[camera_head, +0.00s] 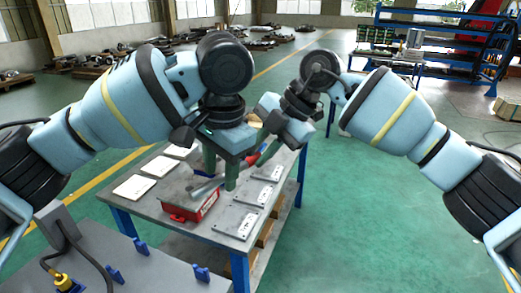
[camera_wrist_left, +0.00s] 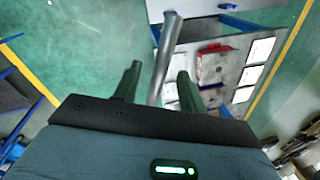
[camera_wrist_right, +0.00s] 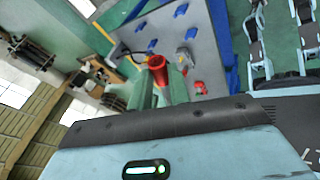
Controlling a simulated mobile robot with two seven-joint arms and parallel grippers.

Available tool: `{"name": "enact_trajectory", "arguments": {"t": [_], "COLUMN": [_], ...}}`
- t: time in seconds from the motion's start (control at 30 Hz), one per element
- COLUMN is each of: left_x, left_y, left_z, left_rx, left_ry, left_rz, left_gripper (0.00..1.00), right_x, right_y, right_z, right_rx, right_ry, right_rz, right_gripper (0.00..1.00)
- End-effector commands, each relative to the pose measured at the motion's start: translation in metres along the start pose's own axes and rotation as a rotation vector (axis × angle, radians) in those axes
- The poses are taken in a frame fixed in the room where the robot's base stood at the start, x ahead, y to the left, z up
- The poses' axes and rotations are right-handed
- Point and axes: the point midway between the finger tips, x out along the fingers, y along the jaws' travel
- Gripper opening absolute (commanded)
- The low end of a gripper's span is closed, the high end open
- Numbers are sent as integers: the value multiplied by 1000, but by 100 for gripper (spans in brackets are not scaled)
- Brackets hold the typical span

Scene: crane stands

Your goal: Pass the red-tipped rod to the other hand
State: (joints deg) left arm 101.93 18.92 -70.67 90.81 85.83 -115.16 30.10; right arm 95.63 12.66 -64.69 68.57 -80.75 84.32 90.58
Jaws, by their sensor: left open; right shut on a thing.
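The rod is grey with a red end. Its grey shaft (camera_head: 207,187) slants above the table in the head view, and its red end (camera_wrist_right: 157,63) shows in the right wrist view. My right gripper (camera_head: 262,152) is shut on the rod near the red end, which stands between its fingers (camera_wrist_right: 160,78). My left gripper (camera_head: 222,177) is open with its fingers pointing down. In the left wrist view the grey shaft (camera_wrist_left: 164,60) runs between the open fingers (camera_wrist_left: 158,72), seemingly without touching either. Where my grippers meet is partly hidden in the head view.
A grey table (camera_head: 160,198) with blue legs stands below. It carries a red box (camera_head: 192,207), white plates (camera_head: 134,187) and grey plates (camera_head: 246,221). A nearer grey bench (camera_head: 150,268) has blue clips. Shelves (camera_head: 440,45) stand far right, with open green floor between.

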Motion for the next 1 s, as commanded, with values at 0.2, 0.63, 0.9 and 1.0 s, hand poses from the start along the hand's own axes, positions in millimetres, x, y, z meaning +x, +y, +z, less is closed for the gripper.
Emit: {"name": "enact_trajectory", "arguments": {"t": [0.2, 0.63, 0.9, 1.0], "left_x": [-4, -75, -111, -117], "left_y": [0, 0, 0, 0], "left_z": [0, 0, 0, 0], "left_rx": [0, -3, -1, 0], "left_ry": [1, 4, 1, 0], "left_rz": [-1, -5, -2, -1], "left_gripper": [41, 41, 41, 41], "right_x": [-1, -1, -1, -1], "right_y": [1, 1, 1, 1], "right_z": [-1, -1, -1, -1], "right_rx": [-1, -1, -1, -1], "right_ry": [0, 0, 0, 0], "right_rz": [3, 3, 2, 2], "right_gripper": [0, 0, 0, 0]}}
